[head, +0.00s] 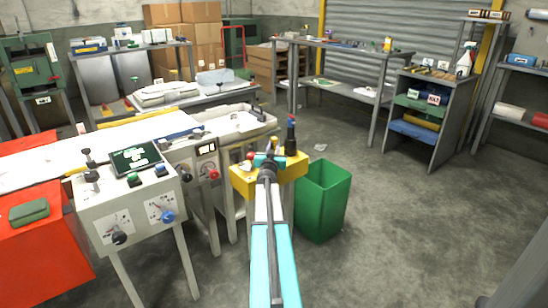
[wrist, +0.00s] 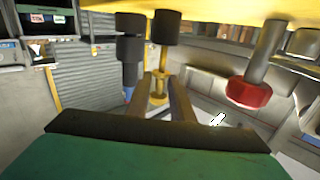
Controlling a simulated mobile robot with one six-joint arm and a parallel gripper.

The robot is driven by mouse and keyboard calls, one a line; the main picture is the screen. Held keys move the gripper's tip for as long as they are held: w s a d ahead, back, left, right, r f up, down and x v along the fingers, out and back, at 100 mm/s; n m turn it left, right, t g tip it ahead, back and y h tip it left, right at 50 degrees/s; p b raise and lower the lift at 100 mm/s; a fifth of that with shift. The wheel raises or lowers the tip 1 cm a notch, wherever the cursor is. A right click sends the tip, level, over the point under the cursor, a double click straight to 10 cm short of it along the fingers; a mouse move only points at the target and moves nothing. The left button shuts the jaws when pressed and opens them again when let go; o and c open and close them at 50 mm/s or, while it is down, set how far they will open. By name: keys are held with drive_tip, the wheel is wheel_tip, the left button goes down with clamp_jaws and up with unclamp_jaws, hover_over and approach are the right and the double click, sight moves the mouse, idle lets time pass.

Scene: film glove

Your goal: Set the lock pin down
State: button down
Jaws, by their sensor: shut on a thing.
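My gripper (wrist: 163,82) is shut on a slim yellow piece with a flange (wrist: 158,91), which I take to be the lock pin. It sits between the two fingers in the wrist view. In the head view my arm reaches forward to a yellow block (head: 297,170), and my gripper (head: 268,161) is at this block. The wrist joint and fingers hide most of the pin there. The same yellow surface fills the top of the wrist view (wrist: 225,18). I cannot tell whether the pin touches the block.
Two black cylinders (wrist: 130,48) (wrist: 166,28) and a red knob (wrist: 248,94) are close around the fingers. A green bin (head: 330,205) stands just right of the block. A control box with knobs (head: 135,205) stands left. The floor at right is clear.

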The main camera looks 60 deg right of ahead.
drive_tip(key=shift+f, duration=0.15)
drive_tip(key=shift+f+b, duration=1.25)
drive_tip(key=shift+f, duration=0.5)
drive_tip(key=shift+f, duration=0.15)
drive_tip(key=c, duration=1.6)
unclamp_jaws()
drive_tip(key=shift+o, duration=0.2)
drive_tip(key=shift+r, duration=0.2)
drive_tip(key=p+v, duration=0.2)
drive_tip(key=v, duration=1)
